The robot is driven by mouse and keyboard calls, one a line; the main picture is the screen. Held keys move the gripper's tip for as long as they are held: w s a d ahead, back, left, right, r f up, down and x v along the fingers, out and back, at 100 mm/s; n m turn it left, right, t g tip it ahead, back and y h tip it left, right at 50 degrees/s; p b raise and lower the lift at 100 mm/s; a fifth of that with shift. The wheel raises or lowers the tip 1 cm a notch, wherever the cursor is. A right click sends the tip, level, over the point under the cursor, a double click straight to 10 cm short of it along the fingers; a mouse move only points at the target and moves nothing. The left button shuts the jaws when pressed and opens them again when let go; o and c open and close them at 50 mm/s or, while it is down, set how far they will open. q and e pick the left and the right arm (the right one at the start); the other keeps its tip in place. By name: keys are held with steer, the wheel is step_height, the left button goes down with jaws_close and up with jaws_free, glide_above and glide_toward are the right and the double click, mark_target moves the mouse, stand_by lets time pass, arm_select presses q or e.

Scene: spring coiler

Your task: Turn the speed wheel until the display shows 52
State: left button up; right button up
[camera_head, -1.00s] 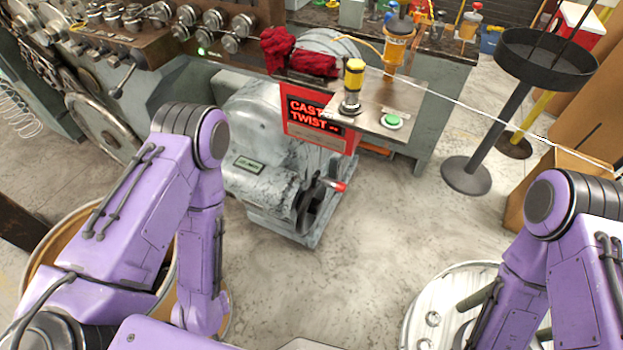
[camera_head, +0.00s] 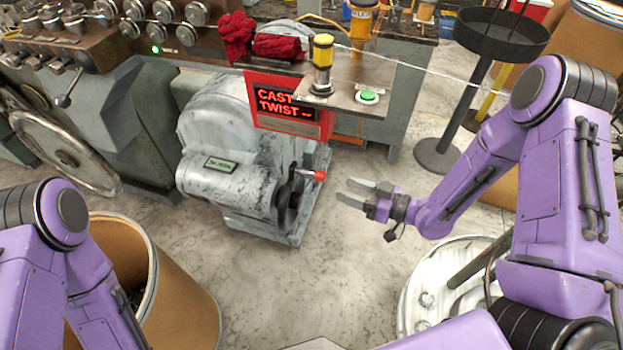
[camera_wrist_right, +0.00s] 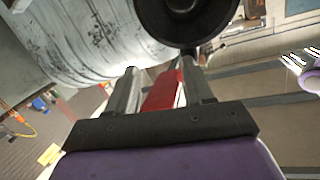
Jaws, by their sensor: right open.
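The speed wheel (camera_head: 287,197) is a dark wheel on the right end of a grey motor housing, with a red crank handle (camera_head: 314,175) pointing right. A small greenish display (camera_head: 220,165) sits on the housing; its figures are too small to read. My right gripper (camera_head: 346,190) is open and empty, just right of the handle and apart from it. In the right wrist view the red handle (camera_wrist_right: 163,92) appears between the two open fingers (camera_wrist_right: 160,68), with the dark round wheel (camera_wrist_right: 188,20) beyond. My left gripper is out of view.
A cardboard drum (camera_head: 180,300) stands at lower left. Floor in front of the housing is clear.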

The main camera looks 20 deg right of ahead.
mark_target(296, 171)
steer(key=w+a+r+n+y, duration=0.1)
steer(key=a, duration=0.2)
steer(key=w+a+r+n+g+y, duration=0.1)
steer(key=w+a+n, duration=0.1)
steer(key=w+a+r+n+y, duration=0.1)
steer(key=w+a+n+y, duration=0.1)
steer(key=a, duration=0.1)
steer(key=shift+a+r+g+p, duration=0.3)
steer(key=shift+g+p, duration=0.1)
jaws_close()
